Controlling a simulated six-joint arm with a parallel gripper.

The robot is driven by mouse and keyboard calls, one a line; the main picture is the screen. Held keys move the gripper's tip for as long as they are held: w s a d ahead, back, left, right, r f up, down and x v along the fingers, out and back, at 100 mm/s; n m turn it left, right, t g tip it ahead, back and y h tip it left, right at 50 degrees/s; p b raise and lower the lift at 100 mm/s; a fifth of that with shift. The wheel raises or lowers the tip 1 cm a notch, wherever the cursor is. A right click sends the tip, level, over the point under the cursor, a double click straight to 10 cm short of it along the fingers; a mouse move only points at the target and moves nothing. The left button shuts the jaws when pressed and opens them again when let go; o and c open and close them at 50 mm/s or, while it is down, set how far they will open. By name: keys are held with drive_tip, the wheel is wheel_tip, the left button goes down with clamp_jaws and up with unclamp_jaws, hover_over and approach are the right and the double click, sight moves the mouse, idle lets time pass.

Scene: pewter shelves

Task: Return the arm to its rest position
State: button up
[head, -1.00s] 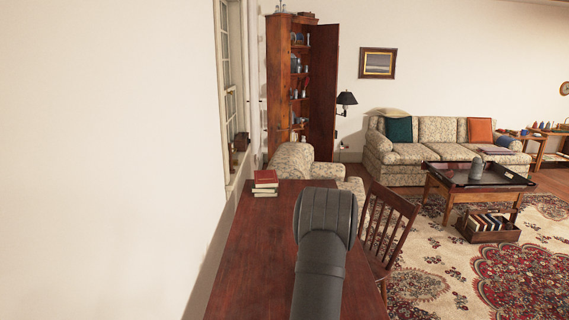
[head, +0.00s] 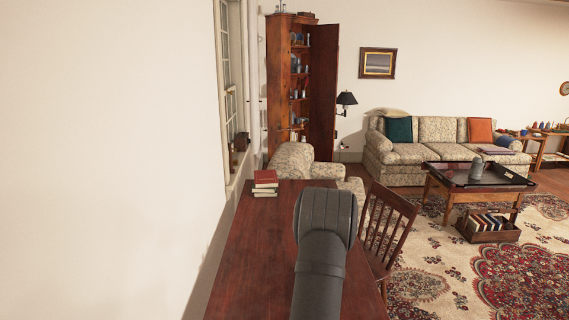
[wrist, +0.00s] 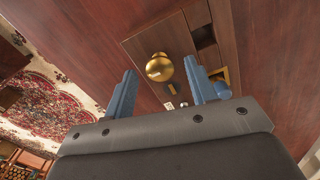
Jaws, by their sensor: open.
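My gripper (wrist: 160,92) shows in the wrist view with its two blue fingers spread apart. It is open and nothing is held between the fingers. In the head view only the dark grey links of my arm show, reaching over the dark red wooden table (head: 245,250). The gripper itself is hidden there. Beyond the fingers in the wrist view a wooden tray (wrist: 145,45) with compartments lies on the table.
A wooden chair (head: 388,228) stands along the table's right side. A white wall (head: 110,160) with a window runs along the left. A patterned armchair (head: 295,160) stands beyond the table.

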drive_tip(key=shift+n, duration=2.2)
drive_tip(key=m, duration=0.3)
drive_tip(key=shift+m, duration=0.4)
drive_tip(key=m, duration=0.4)
drive_tip(key=shift+m, duration=1.1)
